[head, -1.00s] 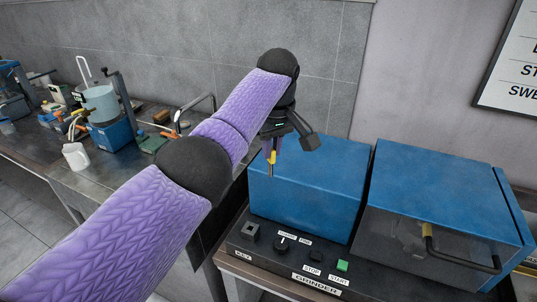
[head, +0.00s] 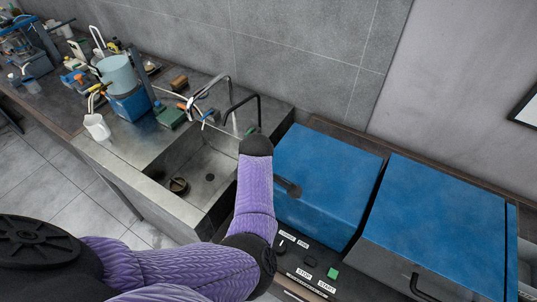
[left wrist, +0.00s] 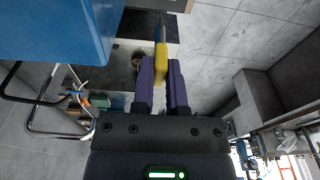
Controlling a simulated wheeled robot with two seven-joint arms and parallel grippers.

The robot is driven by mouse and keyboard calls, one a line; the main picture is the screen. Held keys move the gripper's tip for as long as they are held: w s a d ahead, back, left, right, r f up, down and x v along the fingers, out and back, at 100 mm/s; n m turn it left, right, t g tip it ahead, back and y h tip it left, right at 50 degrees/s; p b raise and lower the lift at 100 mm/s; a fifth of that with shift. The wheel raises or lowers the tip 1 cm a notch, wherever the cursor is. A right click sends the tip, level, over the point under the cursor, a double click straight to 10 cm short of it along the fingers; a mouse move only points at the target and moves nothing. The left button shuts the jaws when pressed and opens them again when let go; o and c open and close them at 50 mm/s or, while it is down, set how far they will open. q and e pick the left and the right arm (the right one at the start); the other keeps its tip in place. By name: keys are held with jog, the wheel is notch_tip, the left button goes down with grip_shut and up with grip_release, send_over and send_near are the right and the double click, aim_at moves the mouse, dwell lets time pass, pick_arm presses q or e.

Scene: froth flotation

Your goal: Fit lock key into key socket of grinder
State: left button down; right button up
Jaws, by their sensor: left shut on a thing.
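In the left wrist view my left gripper (left wrist: 161,70) is shut on the lock key (left wrist: 161,52). The key has a yellow grip and a thin dark shaft that points away from my fingers. In the head view the gripper and key are hidden behind my purple arm. The grinder (head: 328,175) has a blue box and a dark front panel with labels, a black knob and a green button (head: 333,272). My arm covers the left end of this panel, and the key socket cannot be seen. My right gripper is not in view.
A second blue-topped box (head: 440,225) with a black handle stands right of the grinder. A sink (head: 205,165) with black and grey taps lies to the left. The bench beyond holds a blue machine with a pale pot (head: 117,72) and a white jug (head: 97,127).

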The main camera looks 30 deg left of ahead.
pick_arm(q)
jog(key=shift+s, duration=0.3)
notch_tip(320, 180, down, 6)
jog(key=b, duration=0.4)
jog(key=shift+s, duration=0.25)
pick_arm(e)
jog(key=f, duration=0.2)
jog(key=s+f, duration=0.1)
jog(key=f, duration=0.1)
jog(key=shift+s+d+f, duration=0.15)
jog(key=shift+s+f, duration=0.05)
pick_arm(q)
jog(key=shift+d, duration=0.15)
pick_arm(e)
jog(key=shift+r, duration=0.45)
pick_arm(q)
jog(key=shift+p, duration=0.3)
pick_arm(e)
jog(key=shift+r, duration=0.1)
pick_arm(q)
jog(key=shift+f, duration=0.1)
jog(key=shift+f+b, duration=0.35)
jog(key=shift+b, duration=0.05)
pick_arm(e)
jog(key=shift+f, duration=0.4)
